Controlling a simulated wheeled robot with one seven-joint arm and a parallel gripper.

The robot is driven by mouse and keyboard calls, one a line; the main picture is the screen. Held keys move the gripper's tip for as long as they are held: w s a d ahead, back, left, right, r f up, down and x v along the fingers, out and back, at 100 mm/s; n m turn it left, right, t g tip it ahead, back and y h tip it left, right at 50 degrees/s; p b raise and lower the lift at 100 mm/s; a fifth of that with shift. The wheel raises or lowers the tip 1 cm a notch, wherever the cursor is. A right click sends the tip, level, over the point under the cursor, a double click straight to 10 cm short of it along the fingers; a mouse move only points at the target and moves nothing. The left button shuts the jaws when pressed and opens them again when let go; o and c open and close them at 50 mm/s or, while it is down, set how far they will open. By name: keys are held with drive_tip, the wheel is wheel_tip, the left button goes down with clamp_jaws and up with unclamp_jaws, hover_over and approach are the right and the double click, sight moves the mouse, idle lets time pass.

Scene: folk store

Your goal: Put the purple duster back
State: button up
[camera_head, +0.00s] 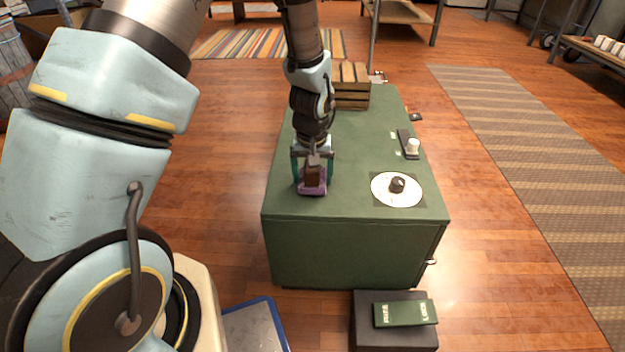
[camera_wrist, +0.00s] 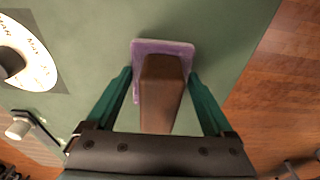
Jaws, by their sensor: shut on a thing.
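The purple duster (camera_head: 312,188) has a flat purple base and a brown block-shaped handle. It is at the front left part of the green cabinet top (camera_head: 350,150). My gripper (camera_head: 312,172) points down over it, with a teal finger on each side of the handle. In the wrist view the duster (camera_wrist: 163,46) lies between the fingers of my gripper (camera_wrist: 161,98), close to the green surface. I cannot tell whether its base touches the top.
A white dial with a black knob (camera_head: 397,185) is at the front right of the top. A slider with a white knob (camera_head: 412,147) is behind it. A wooden crate (camera_head: 351,88) stands at the back. A dark box with a green book (camera_head: 405,313) is in front.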

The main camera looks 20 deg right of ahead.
drive_tip(key=shift+f, duration=0.3)
drive_tip(key=o, duration=1.2)
drive_tip(key=r+p, duration=0.1)
drive_tip(key=r, duration=0.3)
drive_tip(key=s+r+p, duration=0.1)
drive_tip(key=r, duration=0.3)
drive_tip(key=r+p, duration=0.1)
drive_tip(key=r, duration=0.3)
drive_tip(key=shift+s+a, duration=0.3)
drive_tip(key=shift+a, duration=0.1)
drive_tip(key=a+r+n, duration=0.1)
drive_tip(key=a+r, duration=0.1)
drive_tip(key=a, duration=0.7)
drive_tip(key=s+a+r+n, duration=0.1)
drive_tip(key=a+r, duration=0.2)
drive_tip(key=a, duration=0.7)
drive_tip(key=s+a+r+n, duration=0.1)
drive_tip(key=a+r, duration=0.2)
drive_tip(key=a, duration=0.7)
drive_tip(key=shift+a+r+n+y, duration=0.15)
drive_tip(key=shift+r+n+y, duration=0.15)
drive_tip(key=shift+n, duration=0.1)
